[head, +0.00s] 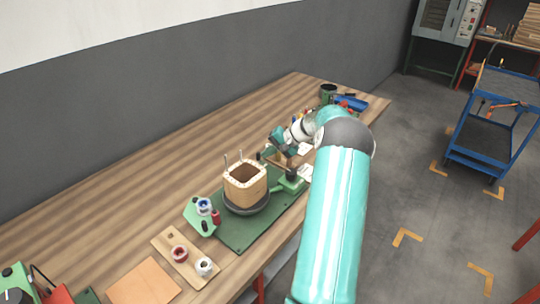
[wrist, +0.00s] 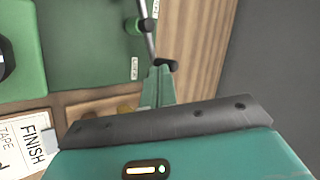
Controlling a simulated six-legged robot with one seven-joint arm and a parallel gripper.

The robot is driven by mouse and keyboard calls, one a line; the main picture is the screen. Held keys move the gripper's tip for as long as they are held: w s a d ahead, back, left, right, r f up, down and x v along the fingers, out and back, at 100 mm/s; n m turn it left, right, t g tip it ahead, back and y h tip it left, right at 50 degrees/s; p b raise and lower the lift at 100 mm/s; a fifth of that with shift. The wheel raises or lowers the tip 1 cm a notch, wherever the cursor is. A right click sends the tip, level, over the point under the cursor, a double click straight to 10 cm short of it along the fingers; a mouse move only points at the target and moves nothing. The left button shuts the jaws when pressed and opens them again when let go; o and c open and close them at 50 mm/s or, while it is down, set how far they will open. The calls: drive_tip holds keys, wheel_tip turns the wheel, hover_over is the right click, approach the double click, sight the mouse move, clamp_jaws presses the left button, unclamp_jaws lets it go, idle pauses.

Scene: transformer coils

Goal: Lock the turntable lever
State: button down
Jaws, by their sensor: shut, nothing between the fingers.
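The turntable's dark disc (head: 247,207) carries a square wooden coil former (head: 245,182) and stands on a green base plate (head: 240,233). In the wrist view, a metal rod with a black end knob (wrist: 165,64), which looks like the lever, runs beside the green plate (wrist: 85,45) through a small green holder (wrist: 134,26). My gripper (wrist: 159,72) is shut and empty. Its fingertips are close to the black knob; I cannot tell if they touch. In the head view, my gripper (head: 278,140) is beyond the former, to its right.
A green box with a black knob (head: 292,175) stands right of the former. Labels reading FINISH and TAPE (wrist: 25,145) lie near it. A green spool holder (head: 200,215) and wooden tray (head: 192,258) are at the front. The table's back left is clear.

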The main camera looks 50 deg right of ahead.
drive_tip(key=shift+w+n, duration=0.2)
drive_tip(key=shift+n, duration=0.1)
drive_tip(key=shift+w, duration=0.35)
idle(0.4)
